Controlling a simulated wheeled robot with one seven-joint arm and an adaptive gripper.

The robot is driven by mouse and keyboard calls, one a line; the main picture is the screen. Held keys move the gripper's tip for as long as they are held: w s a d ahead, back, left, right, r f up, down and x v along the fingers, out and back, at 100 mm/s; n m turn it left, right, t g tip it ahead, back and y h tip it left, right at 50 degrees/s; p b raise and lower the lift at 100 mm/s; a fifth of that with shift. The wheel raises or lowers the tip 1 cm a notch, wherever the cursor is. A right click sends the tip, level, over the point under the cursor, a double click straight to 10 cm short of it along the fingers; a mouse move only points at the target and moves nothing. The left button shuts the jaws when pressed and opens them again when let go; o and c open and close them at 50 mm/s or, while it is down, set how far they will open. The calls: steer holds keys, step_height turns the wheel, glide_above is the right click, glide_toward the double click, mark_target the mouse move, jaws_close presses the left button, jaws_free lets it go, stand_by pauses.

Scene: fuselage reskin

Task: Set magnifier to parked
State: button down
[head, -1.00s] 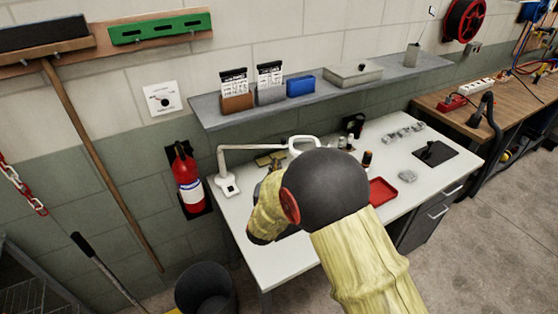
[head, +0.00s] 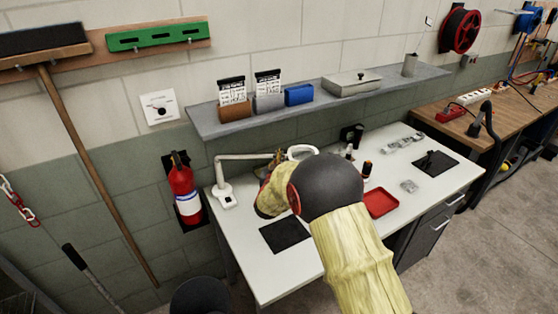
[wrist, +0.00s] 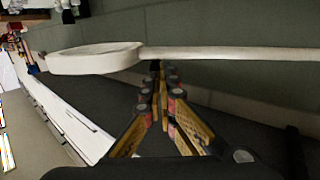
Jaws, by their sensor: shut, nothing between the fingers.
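The magnifier is a white lamp with a ring head (head: 301,152), a pale jointed arm (head: 250,157) and a white base (head: 224,195) at the left end of the white workbench. In the wrist view its ring head (wrist: 95,58) and straight arm (wrist: 230,53) cross the upper part of the picture. My gripper (wrist: 158,72) is shut and empty, its tips pointing at the magnifier near where ring and arm join. I cannot tell whether they touch. In the head view a small part of my gripper (head: 277,158) shows beside the magnifier; my arm hides the rest.
The workbench (head: 275,285) holds a black mat (head: 286,235), a red tray (head: 381,202) and small bottles. A shelf (head: 205,121) with boxes runs above it. A fire extinguisher (head: 185,190) hangs at left. The bench's front left is clear.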

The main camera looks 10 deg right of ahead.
steer(key=w+d+n+y+b, duration=0.1)
steer(key=w+y+b, duration=0.1)
steer(key=w, duration=0.8)
steer(key=shift+d+n+t+b, duration=0.2)
steer(key=shift+n+t+b, duration=0.1)
steer(key=shift+b, duration=0.3)
